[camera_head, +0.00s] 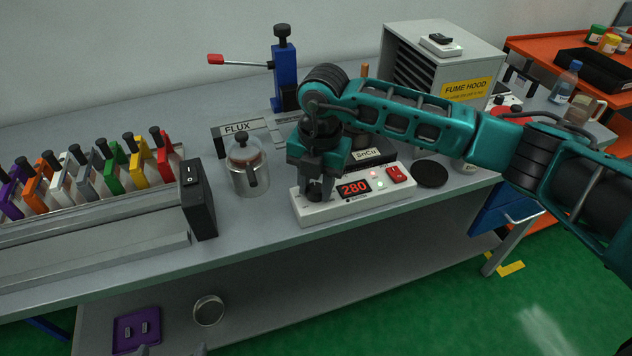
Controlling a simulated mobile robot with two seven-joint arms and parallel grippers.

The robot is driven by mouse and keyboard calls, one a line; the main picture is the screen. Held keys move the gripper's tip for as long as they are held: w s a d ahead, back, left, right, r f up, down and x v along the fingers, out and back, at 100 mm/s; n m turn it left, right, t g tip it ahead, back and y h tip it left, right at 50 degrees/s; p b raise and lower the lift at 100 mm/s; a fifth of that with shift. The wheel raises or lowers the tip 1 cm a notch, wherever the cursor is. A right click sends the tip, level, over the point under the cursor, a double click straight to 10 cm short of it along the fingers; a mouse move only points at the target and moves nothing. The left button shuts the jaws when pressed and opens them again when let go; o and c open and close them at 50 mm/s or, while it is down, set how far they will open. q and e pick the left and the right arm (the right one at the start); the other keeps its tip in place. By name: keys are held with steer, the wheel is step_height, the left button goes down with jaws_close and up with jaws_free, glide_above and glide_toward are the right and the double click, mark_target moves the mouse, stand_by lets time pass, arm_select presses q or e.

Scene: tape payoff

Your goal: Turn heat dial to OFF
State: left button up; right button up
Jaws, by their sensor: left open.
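The white soldering station (350,207) sits near the bench's front edge. Its red display reads 280, and a red switch (396,173) and small lights show beside it. My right gripper (315,187) points down at the station's left end, where the heat dial would be. Its dark fingers are right at the dial's place and hide it, so I cannot tell its setting or whether they grip it. My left gripper (171,352) barely shows at the bottom edge, with two grey tips apart and nothing seen between them.
A glass flux jar (246,168) and a black switch box (198,200) stand left of the station. A blue lever press (285,78) and the fume hood (450,60) stand behind. A rack of coloured reels fills the left. My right forearm spans the bench's right side.

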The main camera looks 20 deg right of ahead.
steer(key=c, duration=0.5)
